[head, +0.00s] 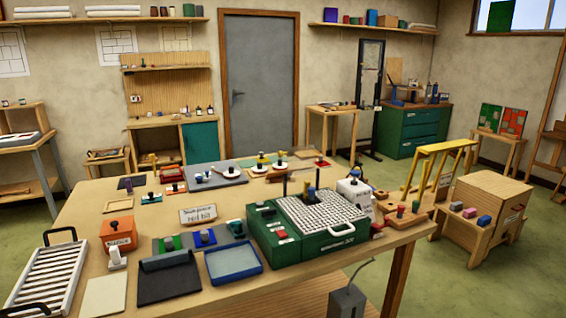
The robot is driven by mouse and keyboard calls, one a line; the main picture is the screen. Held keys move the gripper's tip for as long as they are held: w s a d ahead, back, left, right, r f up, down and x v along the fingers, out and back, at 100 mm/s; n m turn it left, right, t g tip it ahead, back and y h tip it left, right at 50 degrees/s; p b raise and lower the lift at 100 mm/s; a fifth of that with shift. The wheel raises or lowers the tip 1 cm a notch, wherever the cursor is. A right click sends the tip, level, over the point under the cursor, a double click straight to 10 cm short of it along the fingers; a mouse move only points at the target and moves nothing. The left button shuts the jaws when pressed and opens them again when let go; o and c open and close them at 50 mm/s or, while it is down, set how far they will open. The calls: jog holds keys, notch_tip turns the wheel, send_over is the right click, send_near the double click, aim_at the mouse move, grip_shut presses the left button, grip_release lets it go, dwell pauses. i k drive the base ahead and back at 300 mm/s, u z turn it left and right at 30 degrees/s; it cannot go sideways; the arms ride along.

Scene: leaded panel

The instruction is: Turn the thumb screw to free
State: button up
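I cannot pick out the thumb screw for certain at this size. A long worktable (75,222) crowded with small parts and tools fills the middle of the head view. A green machine (318,241) with a white gridded top (318,212), a white handle and dark upright posts stands near its front right. Several small knobbed pieces stand on the table, including a blue-knobbed one (207,236). My gripper is not in view.
A white slatted rack (48,278), a dark tray (168,281) and a blue-rimmed tray (233,275) lie along the front. An orange box (117,232) and a lettered sign (198,215) stand behind them. A yellow rack (440,165) stands right. Green floor is open at the back.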

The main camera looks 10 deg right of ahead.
aim_at(268, 214)
jog(key=i, duration=0.95)
